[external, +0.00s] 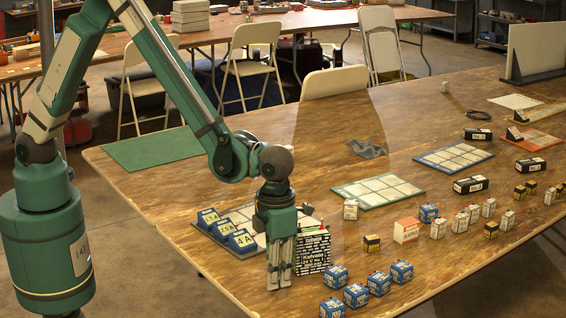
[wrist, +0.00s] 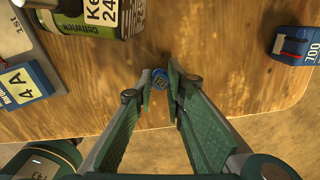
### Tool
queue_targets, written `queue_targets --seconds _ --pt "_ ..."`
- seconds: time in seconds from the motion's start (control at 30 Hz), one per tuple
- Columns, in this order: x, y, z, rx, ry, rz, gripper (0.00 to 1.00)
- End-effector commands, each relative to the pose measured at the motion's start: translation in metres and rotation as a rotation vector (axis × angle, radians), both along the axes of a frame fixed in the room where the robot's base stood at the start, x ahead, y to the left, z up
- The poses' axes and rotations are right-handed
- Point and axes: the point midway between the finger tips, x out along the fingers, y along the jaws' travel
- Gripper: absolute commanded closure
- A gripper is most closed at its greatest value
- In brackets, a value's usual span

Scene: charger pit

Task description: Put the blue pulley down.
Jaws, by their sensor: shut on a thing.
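My gripper (external: 279,284) points down over the front part of the wooden table, near its near edge. In the wrist view my gripper (wrist: 161,74) has its two fingertips closed on a small round blue pulley (wrist: 160,84). The pulley sits between the tips, and wood grain shows beyond it. In the external view I cannot make the pulley out; the fingers hide it. The fingertips are low, close to the tabletop (external: 230,275), but I cannot tell whether the pulley touches the wood.
A black-and-white box (external: 313,252) stands just right of my gripper. A tray with several blue labelled blocks (external: 242,240) is behind left. Several blue cubes (external: 356,295) stand in front right. Bare wood lies left of the fingers, toward the table edge.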

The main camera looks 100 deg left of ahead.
Motion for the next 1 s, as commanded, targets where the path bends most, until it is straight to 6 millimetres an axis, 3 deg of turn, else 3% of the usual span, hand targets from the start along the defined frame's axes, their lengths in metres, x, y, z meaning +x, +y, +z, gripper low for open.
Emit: queue_targets --seconds 0.07,0.1,0.2,0.67,1.0 --pt "0.0 0.0 -0.003 0.0 0.0 0.0 0.93" --pt "0.0 0.0 -0.002 0.0 0.0 0.0 0.81" --pt "0.0 0.0 -0.002 0.0 0.0 0.0 0.72" --pt "0.0 0.0 0.002 0.0 0.0 0.0 0.72" --pt "0.0 0.0 0.037 0.0 0.0 0.0 0.72"
